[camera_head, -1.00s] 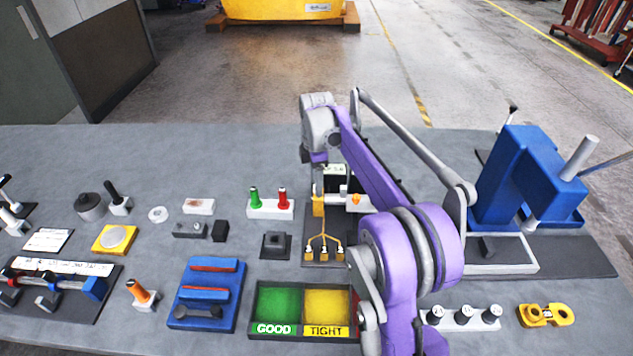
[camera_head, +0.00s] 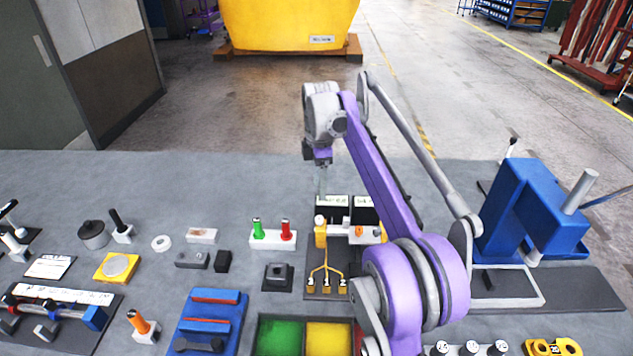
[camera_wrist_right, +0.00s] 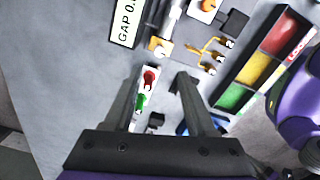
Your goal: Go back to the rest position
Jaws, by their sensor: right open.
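My right gripper (camera_head: 321,192) hangs from the purple and grey right arm above the back of the gauge fixture in the head view. It is small there and its jaws are partly hard to make out. In the right wrist view the two fingers (camera_wrist_right: 160,82) stand apart with nothing held between them. The white block with the green and red pegs (camera_wrist_right: 147,90) shows beyond that gap, down on the bench. My left gripper is in neither view.
Below the gripper are a yellow block (camera_head: 320,236) and a yellow three-branch piece (camera_head: 326,276). A blue press (camera_head: 522,205) stands at right. The green and yellow bin (camera_head: 259,335) is in front. The bench's back strip (camera_head: 200,175) is clear.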

